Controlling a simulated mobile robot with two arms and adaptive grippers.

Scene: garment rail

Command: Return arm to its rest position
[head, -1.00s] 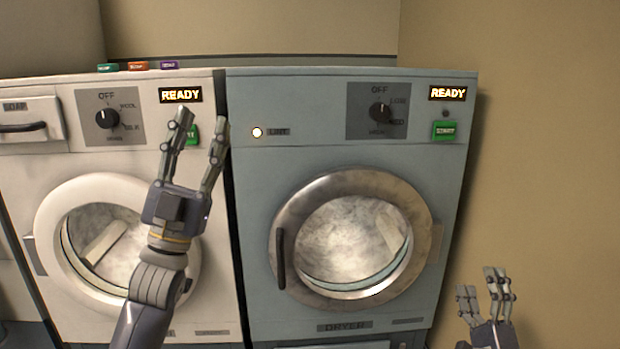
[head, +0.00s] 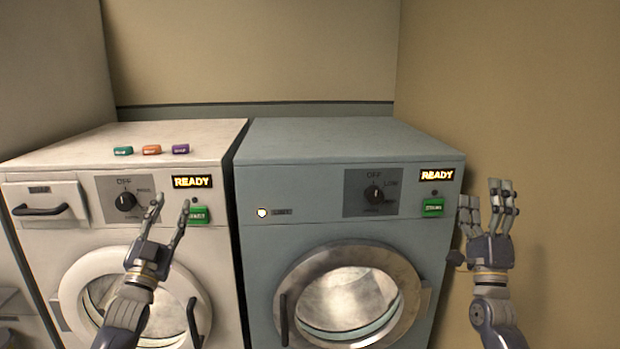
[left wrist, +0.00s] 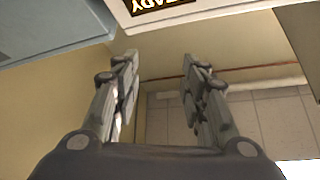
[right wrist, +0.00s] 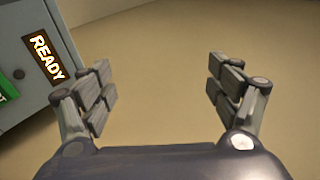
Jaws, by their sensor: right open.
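My left gripper (head: 170,205) is open and empty in front of the white washer (head: 75,240), below its READY display (head: 192,182) and beside its green start button (head: 199,215). Its two fingers stand apart in the left wrist view (left wrist: 160,85), with nothing between them. My right gripper (head: 487,200) is open and empty at the right, by the right edge of the blue-grey dryer (head: 300,190). In the right wrist view (right wrist: 165,85) its fingers are spread wide before the plain tan wall.
The dryer's round door (head: 350,258) and the washer's round door (head: 85,270) look shut. Green (head: 123,151), orange (head: 151,149) and purple (head: 180,149) small boxes sit on the washer top. The tan wall (head: 550,120) stands close on the right.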

